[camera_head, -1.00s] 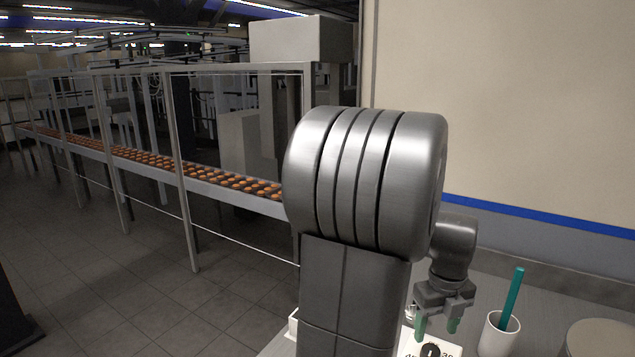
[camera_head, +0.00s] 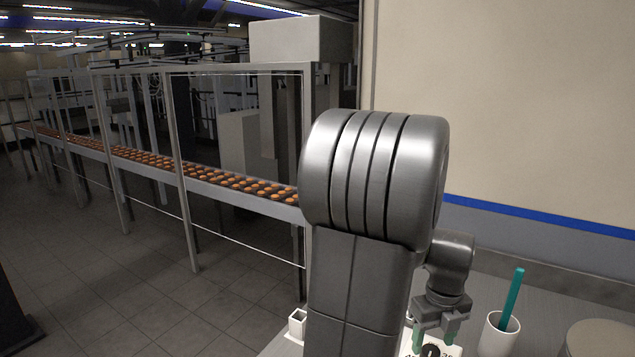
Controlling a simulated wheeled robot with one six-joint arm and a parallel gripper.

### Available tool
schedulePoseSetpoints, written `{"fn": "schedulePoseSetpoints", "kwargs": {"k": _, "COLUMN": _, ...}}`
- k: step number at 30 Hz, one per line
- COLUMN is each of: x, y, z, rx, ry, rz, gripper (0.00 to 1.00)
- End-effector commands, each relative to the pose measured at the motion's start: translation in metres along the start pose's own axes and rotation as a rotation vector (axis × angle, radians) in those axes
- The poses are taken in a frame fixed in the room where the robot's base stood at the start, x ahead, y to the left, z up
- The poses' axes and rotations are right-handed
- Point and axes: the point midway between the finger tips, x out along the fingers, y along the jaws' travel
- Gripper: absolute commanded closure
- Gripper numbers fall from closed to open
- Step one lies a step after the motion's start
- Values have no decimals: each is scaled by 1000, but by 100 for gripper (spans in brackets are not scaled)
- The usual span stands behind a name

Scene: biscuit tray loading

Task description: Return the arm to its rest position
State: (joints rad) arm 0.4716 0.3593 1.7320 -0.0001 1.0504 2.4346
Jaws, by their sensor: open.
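My gripper (camera_head: 433,342) hangs at the lower right, pointing down over the work surface, with its green-tipped fingers apart and nothing visible between them. Below it lies a white card or sheet (camera_head: 446,351) with black marks, partly hidden by the gripper and cut off by the picture's bottom edge. My large grey arm link fills the middle of the view and hides part of the surface behind it.
A white cup (camera_head: 497,338) holding a teal stick (camera_head: 513,296) stands right of my gripper. A round tan-topped object (camera_head: 600,338) is at the lower right corner. A small white box (camera_head: 297,324) sits left of my arm. A conveyor (camera_head: 225,190) of biscuits runs at the left behind a frame.

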Motion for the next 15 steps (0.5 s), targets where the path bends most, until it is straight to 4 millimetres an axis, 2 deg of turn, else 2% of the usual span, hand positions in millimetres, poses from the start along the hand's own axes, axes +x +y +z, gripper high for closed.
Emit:
{"fn": "schedulePoseSetpoints", "kwargs": {"k": 3, "x": 25, "y": 1, "z": -1, "rx": 0, "ry": 4, "rz": 4, "gripper": 42}}
{"fn": "schedulePoseSetpoints", "kwargs": {"k": 15, "x": 22, "y": 0, "z": 0, "rx": -336, "ry": 0, "rz": 0, "gripper": 42}}
